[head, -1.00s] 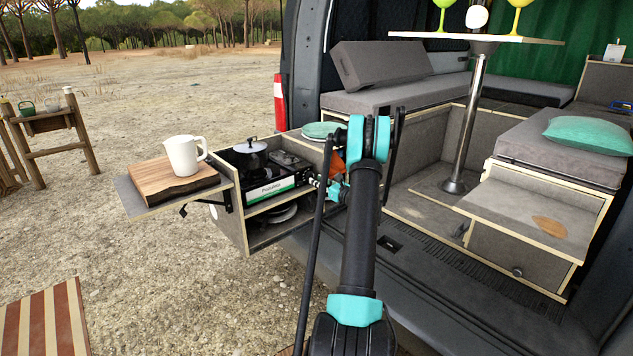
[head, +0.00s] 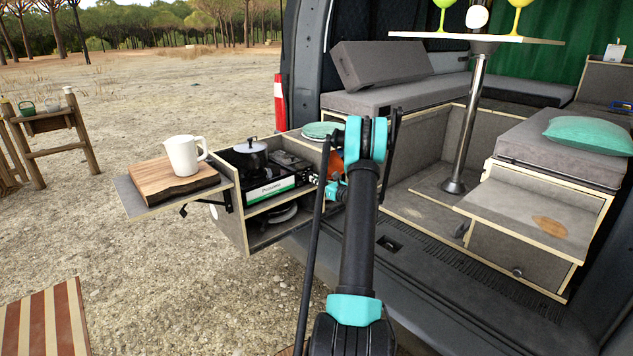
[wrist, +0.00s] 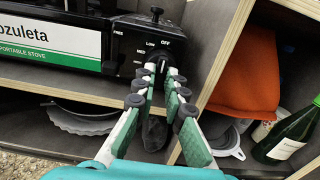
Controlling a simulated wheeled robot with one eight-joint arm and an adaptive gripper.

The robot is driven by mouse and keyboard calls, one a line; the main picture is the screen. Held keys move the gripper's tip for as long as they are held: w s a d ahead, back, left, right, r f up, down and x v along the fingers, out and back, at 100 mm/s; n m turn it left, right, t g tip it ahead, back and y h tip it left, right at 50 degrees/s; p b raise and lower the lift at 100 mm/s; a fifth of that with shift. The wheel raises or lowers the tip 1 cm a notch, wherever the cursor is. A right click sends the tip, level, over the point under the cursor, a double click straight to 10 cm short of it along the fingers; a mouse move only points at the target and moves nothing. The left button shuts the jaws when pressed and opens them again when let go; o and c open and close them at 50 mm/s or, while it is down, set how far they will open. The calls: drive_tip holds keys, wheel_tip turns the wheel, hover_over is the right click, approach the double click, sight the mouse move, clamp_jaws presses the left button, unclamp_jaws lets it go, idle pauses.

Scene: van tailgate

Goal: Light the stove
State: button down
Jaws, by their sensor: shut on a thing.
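The portable stove (head: 268,191) sits in the pull-out kitchen unit at the van's tailgate, with a dark pot (head: 250,155) on it. In the wrist view, the stove front (wrist: 55,42) shows a green and white label and a black panel marked OFF, LOW and MED. My gripper (wrist: 161,76) is shut on the stove's knob (wrist: 150,68) on that panel. The fingertips hide much of the knob, so I cannot read its setting. No flame can be made out. In the head view, my gripper (head: 320,181) is at the stove's right end, partly behind my arm.
Plates (wrist: 82,118) lie on the shelf below the stove. An orange thing (wrist: 246,82) and a green bottle (wrist: 290,135) are right of a wooden divider (wrist: 222,55). A white jug (head: 184,155) stands on a cutting board (head: 150,175) at the left.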

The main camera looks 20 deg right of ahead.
drive_tip(key=n, duration=2.4)
drive_tip(key=shift+d+r, duration=0.1)
idle(0.6)
drive_tip(key=c, duration=1.6)
unclamp_jaws()
drive_tip(key=v, duration=1.2)
